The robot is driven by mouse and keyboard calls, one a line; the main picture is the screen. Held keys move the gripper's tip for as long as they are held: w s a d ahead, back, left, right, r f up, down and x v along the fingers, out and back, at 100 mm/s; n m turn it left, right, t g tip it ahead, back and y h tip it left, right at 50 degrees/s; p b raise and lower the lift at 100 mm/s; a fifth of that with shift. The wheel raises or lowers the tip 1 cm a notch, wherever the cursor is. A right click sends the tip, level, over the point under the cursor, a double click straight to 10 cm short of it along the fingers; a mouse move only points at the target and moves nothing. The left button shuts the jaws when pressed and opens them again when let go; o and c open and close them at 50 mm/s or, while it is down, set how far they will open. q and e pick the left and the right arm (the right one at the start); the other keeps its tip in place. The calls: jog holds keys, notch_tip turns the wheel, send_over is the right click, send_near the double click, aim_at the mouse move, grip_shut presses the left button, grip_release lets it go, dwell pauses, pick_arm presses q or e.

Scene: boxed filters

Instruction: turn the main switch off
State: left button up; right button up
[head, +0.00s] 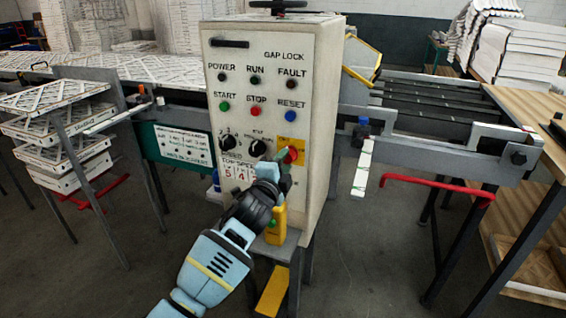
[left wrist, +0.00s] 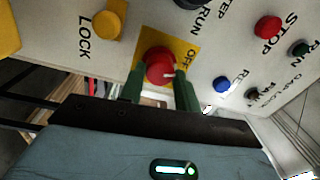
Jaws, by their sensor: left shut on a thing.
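The main switch, a red rotary knob on a yellow plate, shows in the head view (head: 292,155) low on the right of the control box front (head: 318,100). In the left wrist view the red knob (left wrist: 160,66) sits on the yellow plate (left wrist: 183,47), with "OFF" printed at the plate's right side. A short white mark on the knob points right in that view. My left gripper (head: 284,170) is at the knob; its green fingers (left wrist: 160,88) are on either side, shut on it. My right gripper is not in view.
Other buttons and black selector knobs (head: 257,148) are close left of and above the switch. A yellow part (head: 276,226) hangs below it, beside my wrist. A red bar (head: 437,186) and conveyor frame (head: 430,140) stand right; stacked filters (head: 60,140) stand left.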

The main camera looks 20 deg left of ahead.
pick_arm(q)
jog(key=shift+n, duration=0.3)
jog(key=o, duration=1)
jog(key=shift+c, duration=0.2)
jog(key=s, duration=0.7)
jog(key=shift+s+a+f, duration=0.15)
jog(key=shift+s+f, duration=0.05)
jog(key=shift+s, duration=0.2)
